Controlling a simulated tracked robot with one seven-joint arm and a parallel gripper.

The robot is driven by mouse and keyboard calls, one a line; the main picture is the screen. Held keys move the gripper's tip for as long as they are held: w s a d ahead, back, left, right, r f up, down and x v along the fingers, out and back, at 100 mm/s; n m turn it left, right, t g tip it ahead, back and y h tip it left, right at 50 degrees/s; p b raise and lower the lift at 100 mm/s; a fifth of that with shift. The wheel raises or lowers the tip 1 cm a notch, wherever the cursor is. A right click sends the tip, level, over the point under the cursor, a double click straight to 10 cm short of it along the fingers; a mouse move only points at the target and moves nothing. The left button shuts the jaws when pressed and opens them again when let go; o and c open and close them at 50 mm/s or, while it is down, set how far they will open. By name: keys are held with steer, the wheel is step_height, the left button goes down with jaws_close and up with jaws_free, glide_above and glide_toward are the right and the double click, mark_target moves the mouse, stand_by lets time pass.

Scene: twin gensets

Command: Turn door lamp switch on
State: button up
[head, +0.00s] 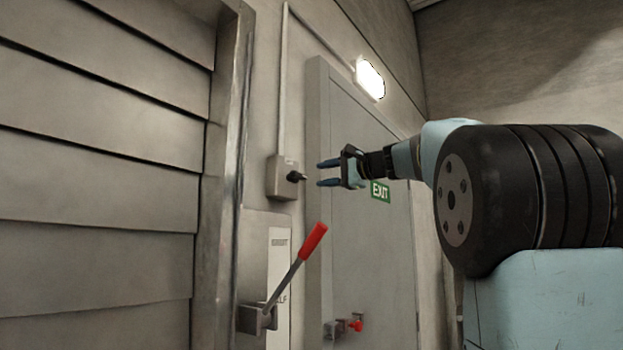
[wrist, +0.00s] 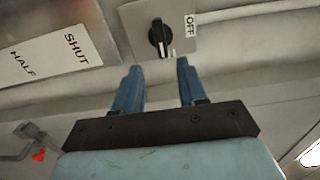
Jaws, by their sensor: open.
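The switch box (head: 282,178) is a small grey box on the wall left of the door (head: 350,200), with a conduit running up from it. Its black rotary knob (head: 297,177) faces my gripper; in the wrist view the knob (wrist: 158,38) lies between and just beyond the fingertips, beside an OFF label (wrist: 190,25). The door lamp (head: 370,79) above the door is lit bright white. My gripper (head: 319,173) is open and empty, its two blue fingers pointing at the knob with a small gap. The fingers also show in the wrist view (wrist: 158,67).
A lever with a red grip (head: 313,241) rises below the switch box, beside a placard (head: 278,285) marked SHUT and HALF in the wrist view. A slatted shutter (head: 100,170) fills the left. A red-handled fitting (head: 355,325) and a green EXIT sign (head: 380,192) are on the door.

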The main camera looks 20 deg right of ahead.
steer(key=shift+v, duration=2.75)
